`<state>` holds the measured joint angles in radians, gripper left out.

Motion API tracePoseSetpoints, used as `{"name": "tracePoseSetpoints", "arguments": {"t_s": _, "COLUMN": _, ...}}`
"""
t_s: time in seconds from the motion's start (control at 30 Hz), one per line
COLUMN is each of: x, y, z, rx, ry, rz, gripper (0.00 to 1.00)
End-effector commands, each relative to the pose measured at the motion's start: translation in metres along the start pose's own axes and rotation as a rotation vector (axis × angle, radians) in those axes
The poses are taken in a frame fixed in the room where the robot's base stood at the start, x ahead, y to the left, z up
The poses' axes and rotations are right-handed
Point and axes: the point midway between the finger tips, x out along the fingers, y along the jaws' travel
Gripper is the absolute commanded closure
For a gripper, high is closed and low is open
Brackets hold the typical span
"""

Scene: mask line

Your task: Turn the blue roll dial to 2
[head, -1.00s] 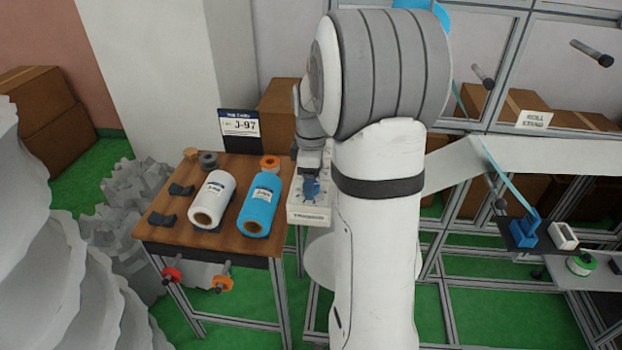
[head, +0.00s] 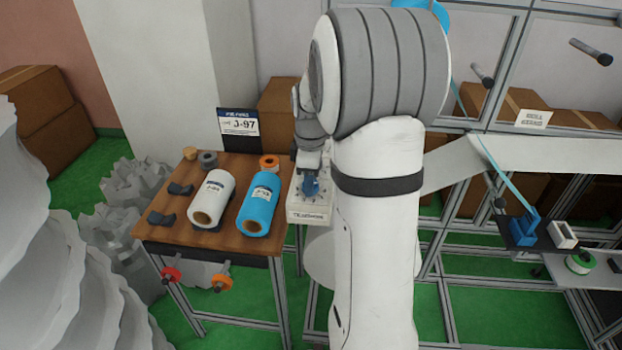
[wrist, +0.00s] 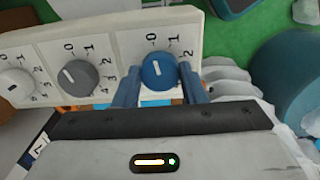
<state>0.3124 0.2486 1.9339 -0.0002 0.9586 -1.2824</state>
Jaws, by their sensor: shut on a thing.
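The blue dial (wrist: 160,72) is on a white panel (wrist: 110,38) in the wrist view, at the right end of a row of dials. Its white pointer line points up and slightly left, near the 0 mark. The marks 1 and 2 are to the right of 0. My gripper (wrist: 159,80) has one blue finger on each side of the blue dial and is shut on it. In the head view my gripper (head: 311,186) is over the panel (head: 309,214), and the dial cannot be told apart from the fingers there.
A grey dial (wrist: 81,76) and a white dial (wrist: 15,84) are left of the blue one. In the head view a wooden table (head: 165,229) beside the panel holds a white roll (head: 213,195) and a blue roll (head: 259,205). A J-97 sign (head: 238,123) stands behind them.

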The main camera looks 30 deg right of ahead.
Motion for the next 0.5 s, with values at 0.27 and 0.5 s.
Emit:
{"name": "tracePoseSetpoints", "arguments": {"t_s": 0.27, "x": 0.0004, "y": -0.0004, "z": -0.0003, "rx": 0.087, "ry": 0.0, "rz": -0.001, "gripper": 0.85}}
{"name": "tracePoseSetpoints", "arguments": {"t_s": 0.5, "x": 0.0005, "y": -0.0004, "z": -0.0006, "rx": 0.273, "ry": 0.0, "rz": -0.001, "gripper": 0.85}}
